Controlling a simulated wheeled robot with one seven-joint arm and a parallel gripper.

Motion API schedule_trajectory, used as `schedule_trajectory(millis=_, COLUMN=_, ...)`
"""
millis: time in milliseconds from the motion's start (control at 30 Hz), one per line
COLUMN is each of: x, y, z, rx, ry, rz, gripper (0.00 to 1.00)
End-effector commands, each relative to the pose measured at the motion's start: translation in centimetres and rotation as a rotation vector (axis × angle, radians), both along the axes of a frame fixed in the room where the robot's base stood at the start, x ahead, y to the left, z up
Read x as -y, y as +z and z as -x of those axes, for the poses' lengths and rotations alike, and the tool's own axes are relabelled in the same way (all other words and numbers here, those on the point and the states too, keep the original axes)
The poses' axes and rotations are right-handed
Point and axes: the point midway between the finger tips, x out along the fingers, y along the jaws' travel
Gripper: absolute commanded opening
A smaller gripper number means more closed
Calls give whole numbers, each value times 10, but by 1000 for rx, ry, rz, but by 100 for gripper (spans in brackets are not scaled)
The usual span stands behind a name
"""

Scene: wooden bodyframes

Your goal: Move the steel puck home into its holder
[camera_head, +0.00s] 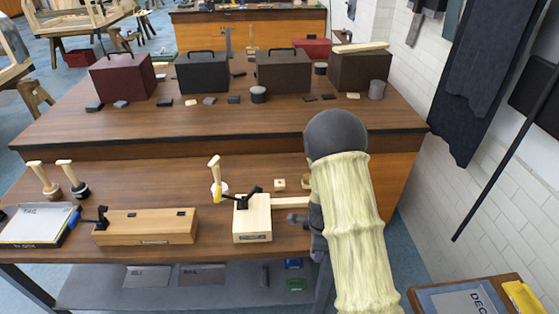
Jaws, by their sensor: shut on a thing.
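My gripper (300,217) is low at the right of the front bench, mostly hidden by my own wrist and pale sleeved arm. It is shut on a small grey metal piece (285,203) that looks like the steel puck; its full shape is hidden. This piece is just right of a light wooden block (252,225) with a black toggle clamp (244,198) and a yellow-tipped handle. The block may be the holder. I cannot tell whether the grey piece touches the block.
A long wooden fixture (146,227) with a black clamp and a labelled tray (40,224) stand to the left. Wooden-handled tools (215,172) stand behind. Several dark boxes (203,72) line the raised rear shelf. A white brick wall (480,190) is at right.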

Motion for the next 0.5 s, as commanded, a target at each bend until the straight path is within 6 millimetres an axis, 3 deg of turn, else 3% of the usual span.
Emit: schedule_trajectory(millis=500, x=0, y=-29, z=0, rx=-8, ry=912, rz=-4, gripper=12)
